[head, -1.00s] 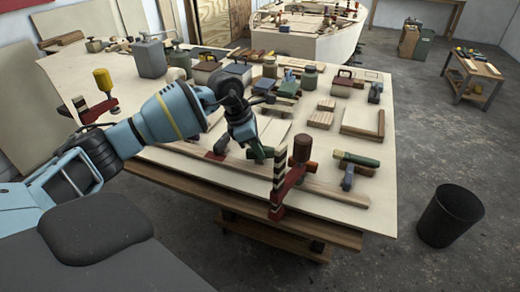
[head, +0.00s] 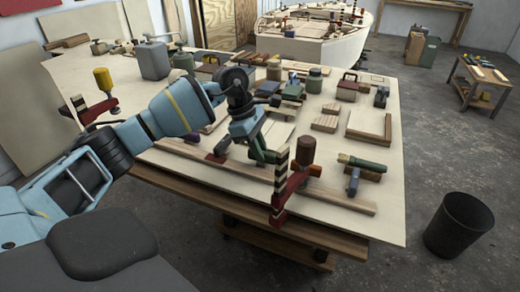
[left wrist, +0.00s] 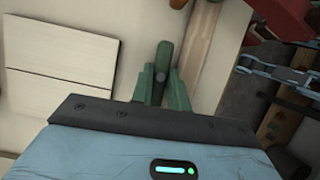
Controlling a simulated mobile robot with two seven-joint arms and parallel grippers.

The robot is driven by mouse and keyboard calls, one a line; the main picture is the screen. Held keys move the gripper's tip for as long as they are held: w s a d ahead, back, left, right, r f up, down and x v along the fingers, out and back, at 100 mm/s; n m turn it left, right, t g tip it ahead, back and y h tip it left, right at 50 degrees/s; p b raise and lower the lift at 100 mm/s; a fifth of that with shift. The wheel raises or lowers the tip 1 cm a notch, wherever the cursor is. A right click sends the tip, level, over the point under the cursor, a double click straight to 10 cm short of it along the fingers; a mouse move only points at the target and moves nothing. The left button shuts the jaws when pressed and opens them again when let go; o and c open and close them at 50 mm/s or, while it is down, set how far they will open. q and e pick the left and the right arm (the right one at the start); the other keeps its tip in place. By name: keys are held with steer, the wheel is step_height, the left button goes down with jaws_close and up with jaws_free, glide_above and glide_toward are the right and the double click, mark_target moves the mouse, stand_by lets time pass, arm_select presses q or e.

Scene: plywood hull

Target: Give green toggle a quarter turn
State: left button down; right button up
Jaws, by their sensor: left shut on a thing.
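The green toggle (left wrist: 162,62) shows in the left wrist view as a dark green bar with a round grey spot, lying lengthwise between my fingertips. My left gripper (left wrist: 161,82) is shut on it, one green finger on each side. In the head view, my left gripper (head: 263,154) points down at the near part of the bench, just left of the red clamp. There the toggle is mostly hidden by the fingers. My right gripper is in neither view.
The red clamp (head: 289,190) with a striped upright stands close to the right of my left gripper. A brown-headed mallet (head: 305,150) and a green-topped tool (head: 363,163) are further right. Wooden blocks (head: 325,124) lie behind. A black bin (head: 458,226) stands on the floor.

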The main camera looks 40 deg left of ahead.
arm_select(q)
steer(key=c, duration=1.4)
jaws_free()
steer(key=shift+o, duration=0.2)
steer(key=shift+v, duration=3.95)
steer(key=shift+d, duration=0.1)
